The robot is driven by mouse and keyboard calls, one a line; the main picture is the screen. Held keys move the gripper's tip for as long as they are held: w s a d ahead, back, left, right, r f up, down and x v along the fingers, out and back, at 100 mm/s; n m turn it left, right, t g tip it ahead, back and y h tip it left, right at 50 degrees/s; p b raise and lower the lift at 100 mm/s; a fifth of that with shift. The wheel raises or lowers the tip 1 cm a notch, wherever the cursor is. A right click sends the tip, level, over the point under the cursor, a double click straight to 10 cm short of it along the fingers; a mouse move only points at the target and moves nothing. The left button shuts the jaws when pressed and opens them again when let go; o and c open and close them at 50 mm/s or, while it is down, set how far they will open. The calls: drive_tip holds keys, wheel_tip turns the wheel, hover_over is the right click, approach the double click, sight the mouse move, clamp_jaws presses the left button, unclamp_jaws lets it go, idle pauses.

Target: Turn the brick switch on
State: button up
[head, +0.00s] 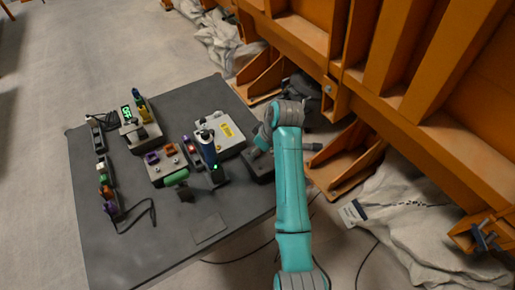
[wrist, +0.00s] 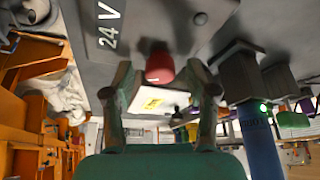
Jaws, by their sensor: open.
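In the wrist view a grey box marked "24 V" (wrist: 104,28) fills the upper middle. I take it to be the brick; it also shows in the head view as a dark box (head: 261,168) at the table's right edge. A red knob-like part (wrist: 159,67), which looks like its switch, stands out from it. My gripper (wrist: 161,82) is open, with one finger on each side of the red part. I cannot tell whether the fingers touch it. In the head view my gripper (head: 262,142) is above the box, and the red part is hidden.
On the grey table (head: 110,245) stand a white box with a yellow label (head: 226,131), a blue cylinder (head: 208,150) with a green light, a box with purple and orange parts (head: 168,168) and a green-lit display (head: 127,114). Orange steel framing (head: 400,70) stands close on the right.

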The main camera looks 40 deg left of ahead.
drive_tip(key=shift+c, duration=0.2)
clamp_jaws()
drive_tip(key=m+t, duration=0.1)
drive_tip(key=m, duration=0.2)
drive_tip(key=m+t, duration=0.1)
drive_tip(key=m, duration=0.2)
drive_tip(key=shift+s+m+t+h, duration=0.2)
drive_tip(key=shift+m+t+h, duration=0.1)
drive_tip(key=m, duration=0.2)
drive_tip(key=m+t+h, duration=0.1)
drive_tip(key=m, duration=0.2)
drive_tip(key=shift+s+a+h, duration=0.1)
drive_tip(key=shift+a+h, duration=0.05)
drive_tip(key=shift+h, duration=0.15)
drive_tip(key=shift+m, duration=0.3)
